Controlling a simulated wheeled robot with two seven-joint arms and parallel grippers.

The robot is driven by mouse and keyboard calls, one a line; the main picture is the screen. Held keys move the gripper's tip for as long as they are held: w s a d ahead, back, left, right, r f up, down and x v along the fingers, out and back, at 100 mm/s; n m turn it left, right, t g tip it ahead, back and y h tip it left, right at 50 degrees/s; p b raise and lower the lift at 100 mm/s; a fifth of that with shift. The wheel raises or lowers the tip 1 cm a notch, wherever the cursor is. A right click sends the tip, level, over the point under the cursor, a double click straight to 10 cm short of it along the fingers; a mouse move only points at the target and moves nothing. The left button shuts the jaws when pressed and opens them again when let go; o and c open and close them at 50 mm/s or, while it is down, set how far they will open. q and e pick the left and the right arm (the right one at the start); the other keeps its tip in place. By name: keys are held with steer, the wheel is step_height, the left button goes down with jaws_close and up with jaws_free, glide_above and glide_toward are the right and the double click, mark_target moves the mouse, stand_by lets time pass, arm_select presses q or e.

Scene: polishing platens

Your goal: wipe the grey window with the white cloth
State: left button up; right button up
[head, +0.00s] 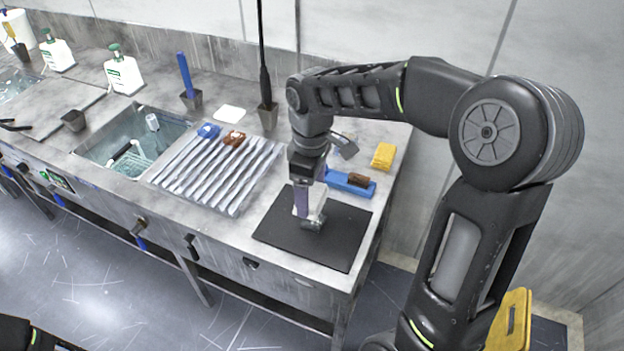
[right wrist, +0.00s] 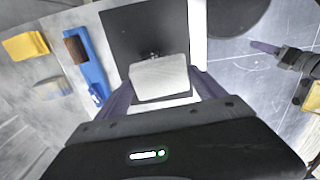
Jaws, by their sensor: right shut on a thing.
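My right gripper (head: 310,215) is low over the black mat (head: 283,238), pointing down. It is shut on a pale, textured piece (right wrist: 160,78), which I take for the white cloth. In the head view the fingers partly hide it. A small grey shiny thing (head: 314,224) shows at the fingertips; I cannot tell whether it is the grey window or whether the cloth touches it. A flat white square (head: 229,113) also lies on the counter at the back. My left gripper (right wrist: 268,48) shows small at the right of the right wrist view, over the floor; its opening is unclear.
A blue block with a brown brush (head: 350,183) and a yellow sponge (head: 384,156) stand behind the mat. A ridged rack (head: 215,172) and a sink (head: 140,145) lie to the left. The counter's front edge is close to the mat.

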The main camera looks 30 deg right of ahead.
steer(key=shift+m, duration=0.3)
steer(key=shift+w+a, duration=0.1)
steer(key=shift+a, duration=0.1)
steer(key=shift+d, duration=0.1)
steer(key=shift+f, duration=0.1)
